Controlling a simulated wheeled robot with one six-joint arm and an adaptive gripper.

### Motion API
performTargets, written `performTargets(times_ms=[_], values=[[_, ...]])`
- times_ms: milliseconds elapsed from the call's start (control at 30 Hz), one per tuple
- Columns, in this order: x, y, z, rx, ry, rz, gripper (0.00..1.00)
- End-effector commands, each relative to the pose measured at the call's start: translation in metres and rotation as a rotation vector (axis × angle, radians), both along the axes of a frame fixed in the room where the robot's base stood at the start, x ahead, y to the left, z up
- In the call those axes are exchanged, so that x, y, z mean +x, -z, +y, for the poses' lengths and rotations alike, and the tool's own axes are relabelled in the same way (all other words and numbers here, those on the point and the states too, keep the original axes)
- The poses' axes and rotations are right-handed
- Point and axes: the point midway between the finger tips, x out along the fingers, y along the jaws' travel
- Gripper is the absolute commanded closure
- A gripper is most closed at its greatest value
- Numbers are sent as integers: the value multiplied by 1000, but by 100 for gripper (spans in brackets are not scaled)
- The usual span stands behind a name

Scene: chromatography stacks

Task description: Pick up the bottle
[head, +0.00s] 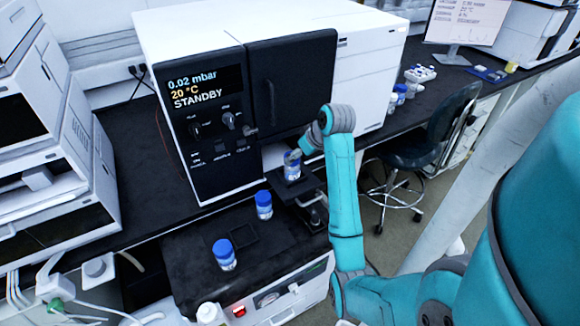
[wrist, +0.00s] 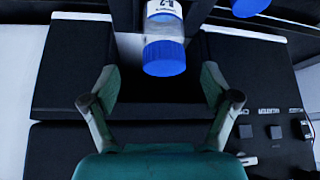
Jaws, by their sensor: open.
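A clear bottle with a blue cap and a white label (head: 292,167) stands on a small black platform in front of the large instrument. In the wrist view this bottle (wrist: 164,45) appears upside down, its cap just beyond and between the fingertips. My gripper (wrist: 158,78) is open, with a gap on both sides of the cap, and I see no contact. In the head view my gripper (head: 305,145) is close to the bottle and partly covers it. Two similar blue-capped bottles stand on the black bench, one in the middle (head: 264,205) and one nearer the front (head: 223,255).
The white instrument (head: 270,25) with a black door (head: 292,85) and STANDBY display stands right behind the platform (head: 312,185). A shallow black square recess (head: 238,239) lies between the other bottles. Stacked white units (head: 60,150) are at left; a stool (head: 405,165) is at right.

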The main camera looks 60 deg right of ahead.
Motion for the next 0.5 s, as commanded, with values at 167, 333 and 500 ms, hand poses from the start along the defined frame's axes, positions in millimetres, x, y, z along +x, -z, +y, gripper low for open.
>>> performTargets(times_ms=[167,333,500], values=[[13,22,-4,2,0,1,14],[18,30,-5,0,0,0,14],[28,46,-6,1,-1,1,14]])
